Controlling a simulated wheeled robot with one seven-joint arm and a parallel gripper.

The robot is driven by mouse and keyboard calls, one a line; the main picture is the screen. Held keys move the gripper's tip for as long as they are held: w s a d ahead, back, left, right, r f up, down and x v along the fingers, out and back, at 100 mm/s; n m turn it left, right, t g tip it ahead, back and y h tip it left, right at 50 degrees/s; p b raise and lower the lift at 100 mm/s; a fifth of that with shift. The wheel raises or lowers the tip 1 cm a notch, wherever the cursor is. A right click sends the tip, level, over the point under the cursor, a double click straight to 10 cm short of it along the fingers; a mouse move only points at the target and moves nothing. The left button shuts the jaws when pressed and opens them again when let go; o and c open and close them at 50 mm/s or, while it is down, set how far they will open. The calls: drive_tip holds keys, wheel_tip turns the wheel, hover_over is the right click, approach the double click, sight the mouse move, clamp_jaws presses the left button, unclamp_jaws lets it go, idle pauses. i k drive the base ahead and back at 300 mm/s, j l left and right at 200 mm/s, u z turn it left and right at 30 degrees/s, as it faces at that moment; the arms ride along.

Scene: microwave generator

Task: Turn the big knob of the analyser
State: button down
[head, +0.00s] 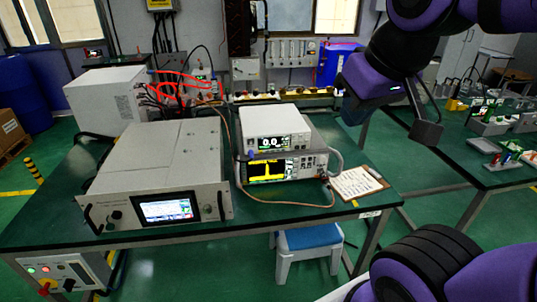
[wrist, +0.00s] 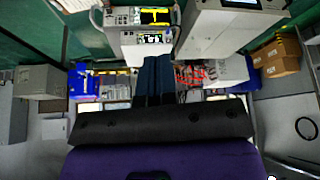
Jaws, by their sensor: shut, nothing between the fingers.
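The analyser (head: 271,171) is the lower of two stacked instruments on the green bench, with a yellow trace on its screen. Its controls are at the right of its front; the big knob is too small to make out surely. In the wrist view the analyser (wrist: 129,19) appears upside down at the top, beyond the fingertips.
A white meter (head: 275,124) sits on the analyser. A large grey unit with a screen (head: 155,170) stands to its left. A cable loops in front of the analyser. A clipboard (head: 357,183) lies to its right. A blue stool (head: 309,238) stands below the bench edge.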

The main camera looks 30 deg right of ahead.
sight(321, 159)
drive_tip(key=j+z, duration=0.6)
drive_tip(key=z, duration=0.15)
drive_tip(key=j+z, duration=0.35)
drive_tip(key=k+l, duration=0.05)
drive_tip(key=l, duration=0.05)
